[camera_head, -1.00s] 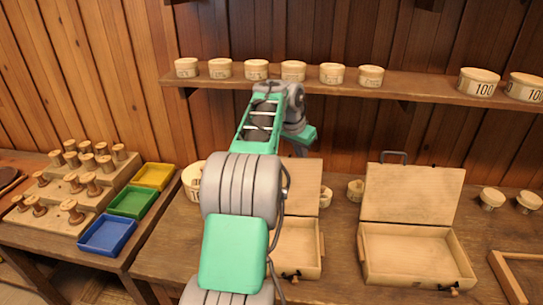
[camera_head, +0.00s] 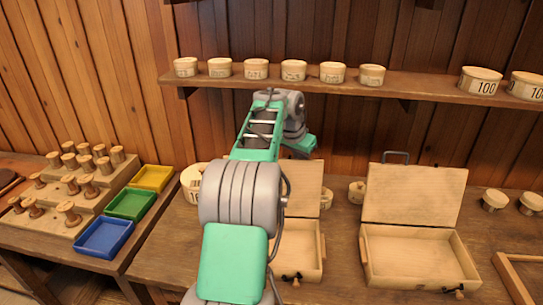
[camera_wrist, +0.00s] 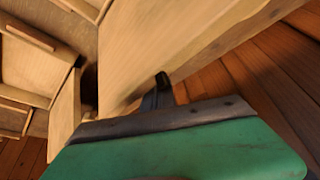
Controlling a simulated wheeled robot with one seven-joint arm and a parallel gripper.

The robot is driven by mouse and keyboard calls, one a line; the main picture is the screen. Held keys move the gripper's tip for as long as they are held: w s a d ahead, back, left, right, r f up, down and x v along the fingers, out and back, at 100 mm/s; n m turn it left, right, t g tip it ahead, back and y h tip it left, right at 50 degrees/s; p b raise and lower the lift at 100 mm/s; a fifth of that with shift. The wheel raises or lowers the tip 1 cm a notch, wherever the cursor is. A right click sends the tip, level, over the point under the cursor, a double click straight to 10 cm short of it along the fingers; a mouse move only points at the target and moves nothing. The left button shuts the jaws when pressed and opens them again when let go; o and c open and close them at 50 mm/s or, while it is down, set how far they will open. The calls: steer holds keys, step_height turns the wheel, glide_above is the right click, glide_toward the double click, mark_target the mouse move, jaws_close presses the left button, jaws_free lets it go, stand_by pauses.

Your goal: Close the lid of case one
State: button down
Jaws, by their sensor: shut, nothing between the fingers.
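Two wooden cases stand on the bench with their lids raised. The left case (camera_head: 306,262) is partly hidden behind my arm, and its lid (camera_head: 306,185) leans up at the back. The right case (camera_head: 420,262) is empty in the part I see, with its lid (camera_head: 415,196) upright behind it. I cannot read which is case one. My gripper (camera_wrist: 160,92) shows in the wrist view as a dark finger tip beyond the green hand, shut and empty, close to a large pale wooden panel (camera_wrist: 175,40). Whether they touch is unclear. The fingers are hidden in the head view.
A shelf (camera_head: 420,93) with several labelled round boxes runs above the bench. Yellow (camera_head: 151,178), green (camera_head: 131,203) and blue (camera_head: 104,238) trays and a stepped rack of spools (camera_head: 95,197) stand left. A wooden frame (camera_head: 508,272) lies right.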

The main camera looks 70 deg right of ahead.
mark_target(304, 185)
steer(key=shift+s+a+b, duration=0.4)
steer(key=shift+a+b, duration=0.5)
steer(key=shift+a, duration=0.4)
steer(key=shift+s+a+b, duration=0.35)
steer(key=shift+a+b, duration=0.55)
steer(key=shift+a, duration=0.35)
steer(key=shift+s+a+b, duration=0.4)
steer(key=shift+a+b, duration=0.5)
steer(key=shift+a, duration=0.4)
step_height(304, 185, up, 8)
steer(key=p, duration=0.7)
